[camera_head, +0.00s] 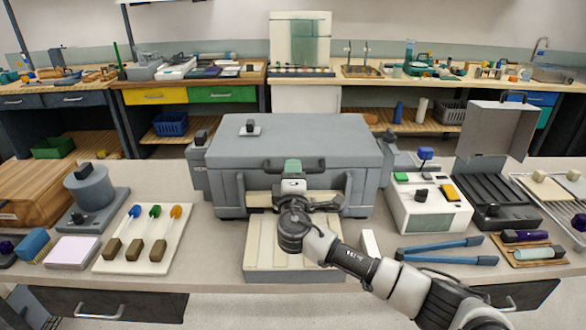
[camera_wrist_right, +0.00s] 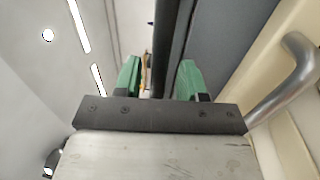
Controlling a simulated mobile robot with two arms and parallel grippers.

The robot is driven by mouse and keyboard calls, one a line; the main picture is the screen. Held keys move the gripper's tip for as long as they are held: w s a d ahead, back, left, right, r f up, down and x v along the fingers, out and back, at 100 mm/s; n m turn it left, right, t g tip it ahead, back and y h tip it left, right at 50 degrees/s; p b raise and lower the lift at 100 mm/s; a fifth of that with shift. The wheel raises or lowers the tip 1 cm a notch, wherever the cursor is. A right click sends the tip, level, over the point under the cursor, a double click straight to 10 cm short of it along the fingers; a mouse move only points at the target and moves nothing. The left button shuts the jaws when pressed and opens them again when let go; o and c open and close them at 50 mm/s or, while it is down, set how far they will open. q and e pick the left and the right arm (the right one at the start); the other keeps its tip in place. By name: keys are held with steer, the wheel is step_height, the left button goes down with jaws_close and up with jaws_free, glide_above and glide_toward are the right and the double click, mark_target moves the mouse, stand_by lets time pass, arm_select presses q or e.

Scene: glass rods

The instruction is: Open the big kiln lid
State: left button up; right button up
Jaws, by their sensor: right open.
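The big grey kiln (camera_head: 225,188) stands at the middle of the bench. Its lid (camera_head: 345,148) is closed, with a dark handle (camera_head: 268,165) along the front edge. My right gripper (camera_head: 292,168) is at the front of the kiln, at the middle of this handle. In the right wrist view its green fingers (camera_wrist_right: 158,82) are apart, and a dark bar (camera_wrist_right: 170,45), which looks like the handle, runs between them. I cannot tell whether either finger touches it. My left gripper is not in view.
A pale slotted board (camera_head: 258,262) lies in front of the kiln under my right arm. A white box with knobs (camera_head: 430,213), an open dark case (camera_head: 490,180) and blue-handled pliers (camera_head: 450,245) are at right. A tray of coloured tools (camera_head: 180,225) is at left.

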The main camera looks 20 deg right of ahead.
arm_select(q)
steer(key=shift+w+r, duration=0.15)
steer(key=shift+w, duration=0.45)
arm_select(e)
steer(key=shift+w+d+r, duration=0.1)
steer(key=shift+w+d, duration=0.05)
steer(key=shift+w, duration=0.35)
jaws_close()
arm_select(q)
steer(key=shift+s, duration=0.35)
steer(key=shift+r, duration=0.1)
arm_select(e)
steer(key=shift+r, duration=0.15)
